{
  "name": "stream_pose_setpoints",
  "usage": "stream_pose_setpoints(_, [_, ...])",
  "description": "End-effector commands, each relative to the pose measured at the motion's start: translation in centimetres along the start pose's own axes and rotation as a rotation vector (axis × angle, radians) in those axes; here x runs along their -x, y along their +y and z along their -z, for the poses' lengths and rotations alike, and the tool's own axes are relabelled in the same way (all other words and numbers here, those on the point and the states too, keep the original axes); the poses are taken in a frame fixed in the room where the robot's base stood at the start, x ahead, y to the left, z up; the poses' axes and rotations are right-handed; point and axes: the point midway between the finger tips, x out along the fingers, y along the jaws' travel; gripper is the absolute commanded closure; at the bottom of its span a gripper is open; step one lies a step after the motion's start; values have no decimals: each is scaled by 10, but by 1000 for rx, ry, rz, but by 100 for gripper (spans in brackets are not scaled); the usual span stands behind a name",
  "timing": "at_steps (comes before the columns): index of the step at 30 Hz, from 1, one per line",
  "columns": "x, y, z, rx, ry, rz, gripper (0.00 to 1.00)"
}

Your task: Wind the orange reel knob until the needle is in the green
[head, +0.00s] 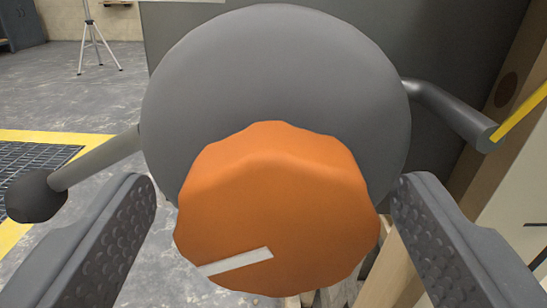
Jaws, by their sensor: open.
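The orange reel knob (285,222) is large and close in the lower middle of the head view. It has a scalloped rim and a white pointer mark (237,262) that points to the lower left. Behind it is a round grey reel disc (270,75). My gripper (274,215) is open, with one textured finger on each side of the knob. A gap shows between the knob and each finger, so I see no contact. No needle or green zone is visible in this view.
A grey bar with a dark ball end (38,195) sticks out left of the disc. Another grey bar (455,112) sticks out right, near a yellow-edged panel. A yellow-bordered floor grating (35,160) and a tripod (92,40) are at the left. Wooden pieces stand at the lower right.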

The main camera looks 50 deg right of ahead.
Motion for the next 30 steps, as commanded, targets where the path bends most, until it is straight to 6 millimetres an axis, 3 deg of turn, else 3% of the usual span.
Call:
stream_pose_setpoints(11, [-4,-1,1,0,0,2,27])
stream_pose_setpoints(15, [-4,-1,1,0,0,2,66])
stream_pose_setpoints(16, [-4,-1,1,0,0,2,69])
stream_pose_setpoints(23, [-4,-1,1,-46,1,3,69])
stream_pose_setpoints(30, [-4,0,1,-288,3,4,69])
